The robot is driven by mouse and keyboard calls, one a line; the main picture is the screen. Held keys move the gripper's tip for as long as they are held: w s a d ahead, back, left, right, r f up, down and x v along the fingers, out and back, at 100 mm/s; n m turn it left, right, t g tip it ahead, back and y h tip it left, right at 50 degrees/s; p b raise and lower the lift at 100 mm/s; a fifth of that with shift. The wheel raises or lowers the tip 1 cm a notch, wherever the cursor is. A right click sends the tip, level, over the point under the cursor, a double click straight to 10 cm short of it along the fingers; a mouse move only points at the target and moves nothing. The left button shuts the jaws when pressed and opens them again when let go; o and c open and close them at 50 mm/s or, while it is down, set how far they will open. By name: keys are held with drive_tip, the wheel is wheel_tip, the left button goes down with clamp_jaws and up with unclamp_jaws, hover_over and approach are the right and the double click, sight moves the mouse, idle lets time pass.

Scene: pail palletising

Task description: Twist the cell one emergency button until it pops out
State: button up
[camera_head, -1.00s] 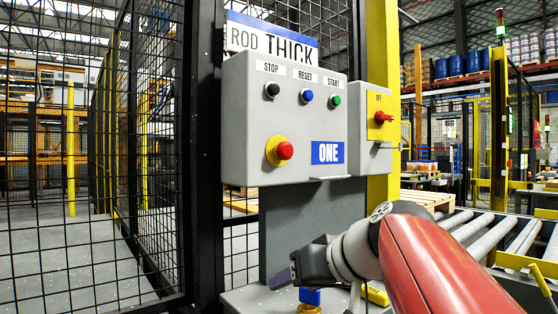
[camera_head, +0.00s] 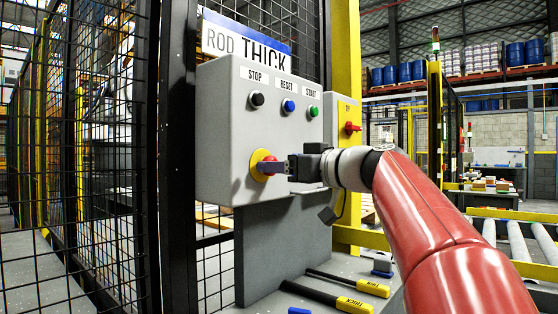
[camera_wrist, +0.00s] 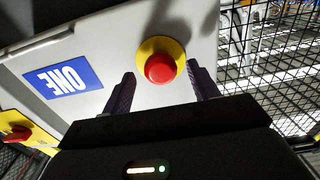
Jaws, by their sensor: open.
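The cell one emergency button is a red mushroom knob on a yellow round base (camera_head: 258,166), on the front of a grey control box (camera_head: 222,135). In the wrist view the red button (camera_wrist: 160,68) shows upright ahead of my gripper (camera_wrist: 160,92), between its two dark fingers. The fingers are apart, with a gap on each side of the button. In the head view my gripper (camera_head: 274,167) is at the button from the right and hides part of it. A blue ONE label (camera_wrist: 62,80) shows in the wrist view.
Black STOP (camera_head: 257,98), blue RESET (camera_head: 289,105) and green START (camera_head: 313,110) buttons sit above. A red switch (camera_head: 351,128) is on a smaller box to the right. Yellow-handled tools (camera_head: 355,304) lie on the shelf below. Mesh fence (camera_head: 110,160) stands left.

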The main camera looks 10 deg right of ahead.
drive_tip(key=shift+w+a, duration=0.25)
drive_tip(key=shift+w, duration=0.05)
drive_tip(key=c, duration=1)
drive_tip(key=shift+m, duration=0.3)
drive_tip(key=shift+m+b, duration=1.05)
drive_tip(key=shift+m, duration=1.95)
